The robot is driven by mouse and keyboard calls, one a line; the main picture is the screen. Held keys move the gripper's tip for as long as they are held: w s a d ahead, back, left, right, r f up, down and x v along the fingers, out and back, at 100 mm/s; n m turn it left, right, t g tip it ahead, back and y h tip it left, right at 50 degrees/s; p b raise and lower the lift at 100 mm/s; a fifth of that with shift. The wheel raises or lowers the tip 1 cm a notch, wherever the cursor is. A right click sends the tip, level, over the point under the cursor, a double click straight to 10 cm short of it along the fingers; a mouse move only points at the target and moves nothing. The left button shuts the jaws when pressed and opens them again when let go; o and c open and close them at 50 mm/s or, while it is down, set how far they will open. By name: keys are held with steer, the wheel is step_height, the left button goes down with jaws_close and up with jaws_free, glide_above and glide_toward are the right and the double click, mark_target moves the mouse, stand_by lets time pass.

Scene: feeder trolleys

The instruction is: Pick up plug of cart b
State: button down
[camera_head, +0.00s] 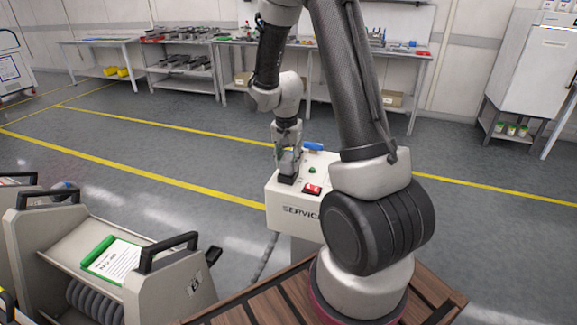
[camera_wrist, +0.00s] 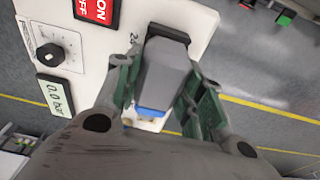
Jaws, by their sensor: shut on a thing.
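The plug is a grey block (camera_wrist: 163,75) in the wrist view, between the two green-padded fingers of my gripper (camera_wrist: 165,88). Its far end meets a black socket (camera_wrist: 168,33) marked "24" on the white service box (camera_wrist: 195,15). I cannot tell whether it is fully seated there. In the head view my gripper (camera_head: 288,163) points down at the black socket (camera_head: 287,181) on top of the service box (camera_head: 283,205), and its fingers mostly hide the plug. A grey cart (camera_head: 170,290) with a mark like a B stands at the lower left.
The cart has black handles and a green-edged card (camera_head: 112,258). Workbenches (camera_head: 180,65) line the back wall. Open floor lies between.

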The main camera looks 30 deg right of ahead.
mark_target(289, 157)
step_height(289, 157, up, 13)
stand_by(0.8)
steer(key=shift+s, duration=0.1)
